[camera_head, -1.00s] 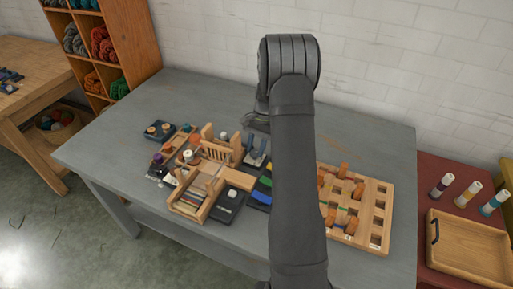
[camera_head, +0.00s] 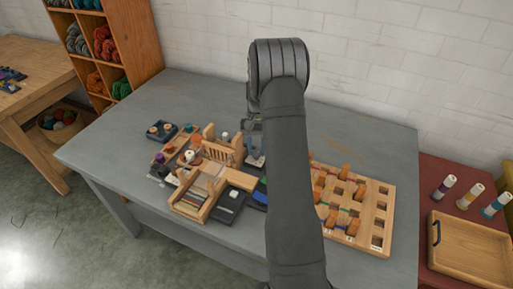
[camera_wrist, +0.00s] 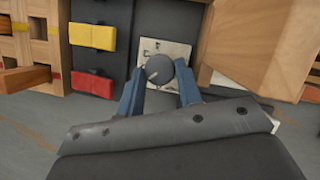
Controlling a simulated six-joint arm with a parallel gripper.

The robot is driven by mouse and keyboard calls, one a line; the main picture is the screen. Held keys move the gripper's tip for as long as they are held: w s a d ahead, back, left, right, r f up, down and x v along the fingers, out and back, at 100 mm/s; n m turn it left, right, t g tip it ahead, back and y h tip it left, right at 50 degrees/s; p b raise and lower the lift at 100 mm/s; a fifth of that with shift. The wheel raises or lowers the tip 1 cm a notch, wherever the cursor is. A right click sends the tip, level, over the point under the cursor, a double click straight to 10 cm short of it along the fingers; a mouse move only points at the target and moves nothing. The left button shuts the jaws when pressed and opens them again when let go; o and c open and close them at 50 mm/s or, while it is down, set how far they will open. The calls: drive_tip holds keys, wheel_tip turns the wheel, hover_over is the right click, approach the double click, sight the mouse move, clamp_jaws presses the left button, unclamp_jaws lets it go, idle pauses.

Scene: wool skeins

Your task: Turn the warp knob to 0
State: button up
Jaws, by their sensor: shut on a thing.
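The warp knob (camera_wrist: 160,70) shows in the wrist view as a round dark grey knob with a pointer mark on its top. It stands on a pale dial plate (camera_wrist: 151,48) with small dark marks that I cannot read. My gripper (camera_wrist: 160,88) has its two blue fingers on either side of the knob and is shut on it. In the head view my gripper (camera_head: 254,130) is partly hidden by my own arm, and the knob cannot be made out there. The fingers cover part of the plate.
Yellow (camera_wrist: 92,36) and red (camera_wrist: 92,84) blocks sit on a dark panel left of the knob. A wooden loom part (camera_wrist: 240,45) stands close on the right. In the head view a wooden rack with orange pegs (camera_head: 376,222) lies right of my arm. The table's back left is clear.

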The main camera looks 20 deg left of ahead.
drive_tip(key=o, duration=0.9)
drive_tip(key=shift+o, duration=0.2)
drive_tip(key=v, duration=1.7)
drive_tip(key=shift+r, duration=0.25)
drive_tip(key=shift+d, duration=0.1)
